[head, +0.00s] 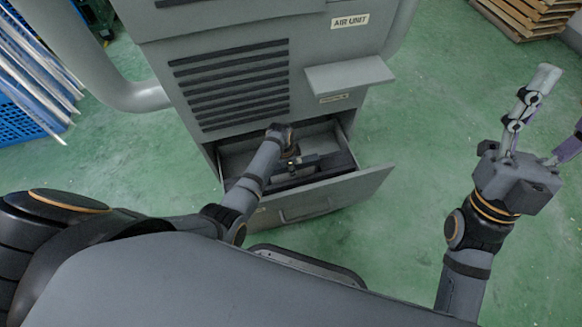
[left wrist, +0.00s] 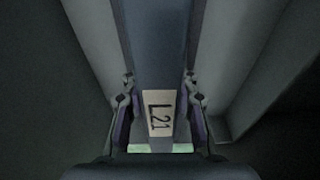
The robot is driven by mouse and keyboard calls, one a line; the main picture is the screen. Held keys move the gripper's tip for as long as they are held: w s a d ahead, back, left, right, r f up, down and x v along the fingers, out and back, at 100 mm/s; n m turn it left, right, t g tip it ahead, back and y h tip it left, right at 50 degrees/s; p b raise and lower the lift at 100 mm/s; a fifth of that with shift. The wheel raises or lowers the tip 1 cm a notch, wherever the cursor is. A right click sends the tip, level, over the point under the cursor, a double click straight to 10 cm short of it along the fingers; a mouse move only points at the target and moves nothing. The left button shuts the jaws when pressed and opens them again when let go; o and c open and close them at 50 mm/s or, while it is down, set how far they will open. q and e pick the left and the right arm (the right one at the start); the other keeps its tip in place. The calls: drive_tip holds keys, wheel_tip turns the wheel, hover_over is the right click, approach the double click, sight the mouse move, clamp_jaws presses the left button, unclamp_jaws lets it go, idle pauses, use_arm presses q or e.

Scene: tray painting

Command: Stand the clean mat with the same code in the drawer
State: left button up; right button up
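The drawer (head: 325,192) at the bottom of the grey cabinet is pulled open. My left gripper (head: 291,160) reaches down into it. In the left wrist view, a dark blue-grey mat (left wrist: 160,45) runs between the fingers of this gripper (left wrist: 160,80), with a pale label (left wrist: 160,113) reading "L21". The fingertips appear to touch its two sides, so the gripper looks shut on it. Dark shapes show in the drawer beside the gripper in the head view; which is the mat is unclear there. My right gripper (head: 555,115) is open and empty, right of the cabinet, partly cut by the frame.
A blue crate (head: 20,115) with pale sheets stands at left. Stacked boards (head: 530,15) lie at back right. Green floor is clear between.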

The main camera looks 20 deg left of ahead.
use_arm(q)
drive_tip(key=o, duration=0.4)
